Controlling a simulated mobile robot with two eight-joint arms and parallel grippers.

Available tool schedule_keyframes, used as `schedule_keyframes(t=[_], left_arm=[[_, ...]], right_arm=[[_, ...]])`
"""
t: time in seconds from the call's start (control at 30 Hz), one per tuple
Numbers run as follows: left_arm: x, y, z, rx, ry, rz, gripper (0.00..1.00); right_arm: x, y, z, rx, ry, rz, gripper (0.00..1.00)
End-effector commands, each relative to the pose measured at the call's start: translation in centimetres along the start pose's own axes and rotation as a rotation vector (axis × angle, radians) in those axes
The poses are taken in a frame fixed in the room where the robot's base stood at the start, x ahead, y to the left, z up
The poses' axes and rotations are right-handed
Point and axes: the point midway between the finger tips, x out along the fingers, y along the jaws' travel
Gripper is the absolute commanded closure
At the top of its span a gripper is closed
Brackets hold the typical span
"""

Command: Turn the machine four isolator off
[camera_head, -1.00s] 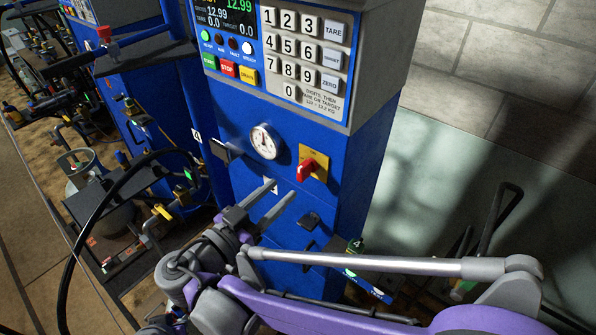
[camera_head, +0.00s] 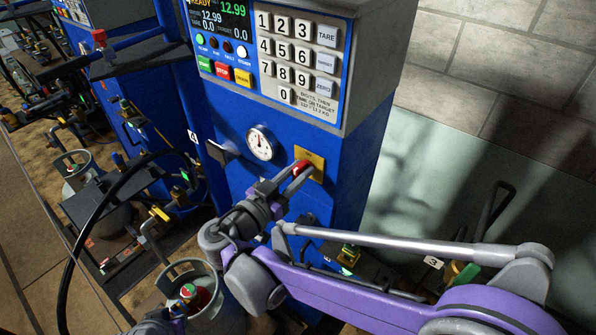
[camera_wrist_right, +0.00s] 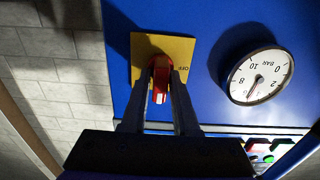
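The isolator is a red handle on a yellow plate (camera_head: 315,163) on the blue front of the machine, right of a round gauge. In the right wrist view the red handle (camera_wrist_right: 160,82) stands out from the yellow plate (camera_wrist_right: 180,50), with the word OFF to its right. My right gripper (camera_head: 298,172) is at the handle, with one finger on each side. In the wrist view the fingers (camera_wrist_right: 162,82) lie close along both sides of the handle; whether they press on it is unclear. They hide part of the handle.
The gauge (camera_head: 262,143) is left of the isolator, and a keypad panel (camera_head: 300,60) is above. A dark bracket (camera_head: 222,152) sticks out left of the gauge. A gas cylinder (camera_head: 190,295) stands low at the left.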

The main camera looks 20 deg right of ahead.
Motion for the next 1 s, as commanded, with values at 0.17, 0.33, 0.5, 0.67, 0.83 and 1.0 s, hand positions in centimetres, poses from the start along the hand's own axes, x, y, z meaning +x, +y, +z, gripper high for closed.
schedule_keyframes(t=[0.17, 0.33, 0.5, 0.67, 0.83, 1.0], left_arm=[[0.00, 0.00, -0.01, 0.000, 0.000, 0.000, 1.00], [0.00, 0.00, -0.01, 0.000, 0.000, 0.000, 1.00], [0.00, 0.00, 0.00, 0.000, 0.000, 0.000, 1.00], [0.02, 0.00, 0.02, 0.000, 0.000, 0.000, 1.00], [0.06, 0.00, 0.08, 0.000, -0.001, 0.000, 1.00], [0.14, 0.00, 0.21, 0.000, -0.002, 0.000, 1.00]], right_arm=[[-0.01, 0.00, -0.01, 0.000, 0.000, 0.000, 1.00], [-0.01, 0.00, -0.01, 0.000, 0.000, 0.000, 1.00], [-0.01, -0.01, -0.01, -0.009, 0.000, 0.000, 1.00], [-0.02, -0.04, 0.01, -0.050, 0.000, 0.000, 1.00], [-0.03, -0.11, 0.04, -0.147, -0.001, 0.000, 1.00], [-0.03, -0.20, 0.08, -0.289, -0.001, 0.000, 1.00]])
